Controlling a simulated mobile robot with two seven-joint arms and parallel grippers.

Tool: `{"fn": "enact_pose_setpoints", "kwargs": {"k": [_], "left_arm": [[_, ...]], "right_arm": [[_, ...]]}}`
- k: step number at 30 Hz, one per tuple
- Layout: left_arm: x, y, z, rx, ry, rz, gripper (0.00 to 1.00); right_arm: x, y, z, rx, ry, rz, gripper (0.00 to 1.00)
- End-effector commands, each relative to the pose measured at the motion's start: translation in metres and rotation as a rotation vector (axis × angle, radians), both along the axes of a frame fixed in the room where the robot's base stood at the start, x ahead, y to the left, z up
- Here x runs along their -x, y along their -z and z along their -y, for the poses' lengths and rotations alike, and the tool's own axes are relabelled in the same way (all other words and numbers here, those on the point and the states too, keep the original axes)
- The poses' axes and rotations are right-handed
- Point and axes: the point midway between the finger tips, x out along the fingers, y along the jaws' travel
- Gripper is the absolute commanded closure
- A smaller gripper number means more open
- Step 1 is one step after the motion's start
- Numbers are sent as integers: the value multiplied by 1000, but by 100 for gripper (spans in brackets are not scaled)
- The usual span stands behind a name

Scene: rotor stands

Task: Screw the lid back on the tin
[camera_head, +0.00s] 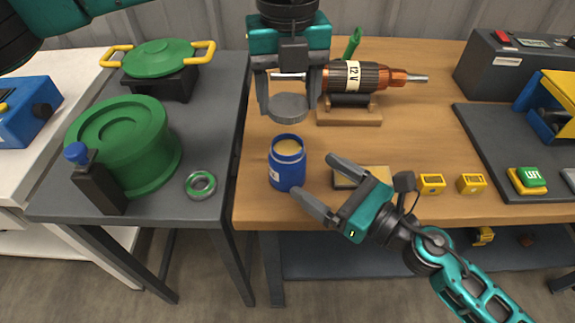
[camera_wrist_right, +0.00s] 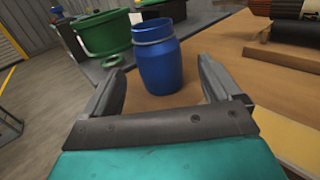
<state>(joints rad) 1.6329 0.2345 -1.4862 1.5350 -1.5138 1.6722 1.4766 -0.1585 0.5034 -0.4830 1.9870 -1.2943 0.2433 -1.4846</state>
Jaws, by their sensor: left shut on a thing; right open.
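The blue tin (camera_head: 287,168) stands upright and open near the wooden table's front left edge, with tan contents showing at its top. My left gripper (camera_head: 289,108) is shut on the round grey lid (camera_head: 289,106), which it holds above and just behind the tin, apart from it. My right gripper (camera_head: 318,180) is open, its fingers pointing at the tin from the right and front. In the right wrist view the tin (camera_wrist_right: 166,62) stands ahead, between and beyond the open fingertips. The left gripper is not seen in that view.
A rotor marked 12 V (camera_head: 352,77) lies on a wooden stand behind the tin. A flat block (camera_head: 361,177) lies beside my right gripper, with yellow blocks (camera_head: 431,184) further right. The grey table at left holds a green drum (camera_head: 124,145) and a ring (camera_head: 200,185).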

Motion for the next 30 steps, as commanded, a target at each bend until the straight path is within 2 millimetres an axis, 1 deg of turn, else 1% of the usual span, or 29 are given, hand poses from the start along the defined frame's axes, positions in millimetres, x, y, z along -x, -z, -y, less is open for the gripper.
{"fn": "enact_pose_setpoints", "kwargs": {"k": [1, 6, 15, 21, 30], "left_arm": [[0, 0, 0, 0, 0, 0, 70], [0, 0, 0, 0, 0, 0, 70], [0, 0, 0, 0, 0, 0, 70], [0, 0, 0, 0, 0, 0, 70], [0, 0, 0, 0, 0, 0, 70]], "right_arm": [[-6, -1, -6, 0, -2, 3, 9], [-23, -1, -25, 0, -2, 3, 9], [-46, 0, -52, -1, 0, 1, 9], [-52, 0, -59, -1, 0, -1, 9], [-53, 0, -60, 0, 0, 0, 9]]}}
